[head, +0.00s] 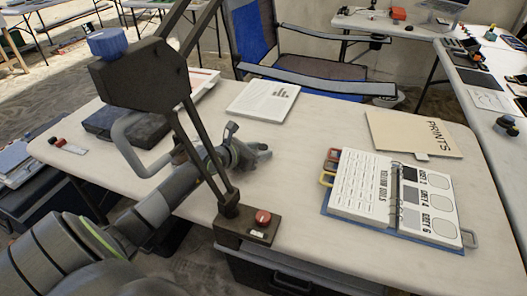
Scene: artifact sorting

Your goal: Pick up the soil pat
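My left arm reaches in from the lower left, and its gripper (248,150) is low over the middle of the white table (300,190). A small grey-brown lump (262,151) shows at the fingertips; it may be the soil pat, but it blends with the fingers. I cannot tell whether the fingers are open or closed around it. A dark patch, shadow or loose soil, lies just below the gripper. My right gripper is not in view.
A dark jointed stand (180,110) with a red-button base (262,217) rises in front of my arm. An open binder (395,200) and a folder (412,133) lie to the right. A printed sheet (262,100) lies behind, and a dark case (125,122) to the left. A blue chair (300,60) stands beyond.

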